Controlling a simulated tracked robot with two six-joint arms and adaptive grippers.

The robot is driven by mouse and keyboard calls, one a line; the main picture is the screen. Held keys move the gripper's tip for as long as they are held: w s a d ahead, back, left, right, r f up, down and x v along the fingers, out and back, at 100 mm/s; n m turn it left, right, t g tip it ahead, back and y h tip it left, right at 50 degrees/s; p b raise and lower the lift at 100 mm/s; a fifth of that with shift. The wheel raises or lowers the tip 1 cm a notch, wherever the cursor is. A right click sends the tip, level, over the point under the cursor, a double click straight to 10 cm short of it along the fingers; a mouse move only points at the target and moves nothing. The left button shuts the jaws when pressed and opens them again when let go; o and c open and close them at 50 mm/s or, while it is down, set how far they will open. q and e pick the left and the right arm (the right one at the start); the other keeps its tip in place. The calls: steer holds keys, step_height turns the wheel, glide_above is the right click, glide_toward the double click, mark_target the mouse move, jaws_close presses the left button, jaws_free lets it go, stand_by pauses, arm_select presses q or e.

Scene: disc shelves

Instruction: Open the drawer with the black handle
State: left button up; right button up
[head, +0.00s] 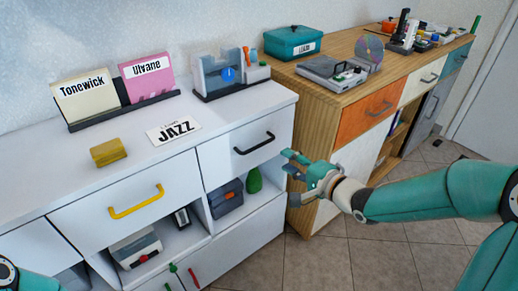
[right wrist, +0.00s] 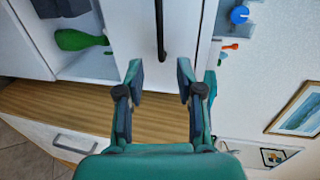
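The black handle (head: 254,144) is a bar on a white drawer (head: 218,160) at the right end of the white cabinet. The drawer front looks shut, flush with the cabinet. My right gripper (head: 288,165) is to the right of the handle, apart from it, fingers pointing left toward the cabinet. In the right wrist view, the right gripper (right wrist: 160,80) is open and empty. The black handle (right wrist: 160,30) shows there beyond the fingertips, lined up with the gap between them. Only a piece of my left arm shows at the lower left; its gripper is out of view.
A yellow-handled drawer (head: 85,213) is to the left. Below the black-handled drawer, an open shelf holds a dark box (head: 226,199) and a green vase (head: 254,181). A wooden cabinet (head: 318,105) stands close on the right, near my gripper. Tiled floor (head: 380,262) is free in front.

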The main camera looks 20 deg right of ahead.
mark_target(259, 146)
steer(key=b+x, duration=0.1)
steer(key=x, duration=1.1)
steer(key=shift+w+a+f, duration=0.1)
steer(key=shift+w, duration=0.25)
steer(key=c, duration=0.7)
jaws_close()
steer(key=shift+a+f, duration=0.1)
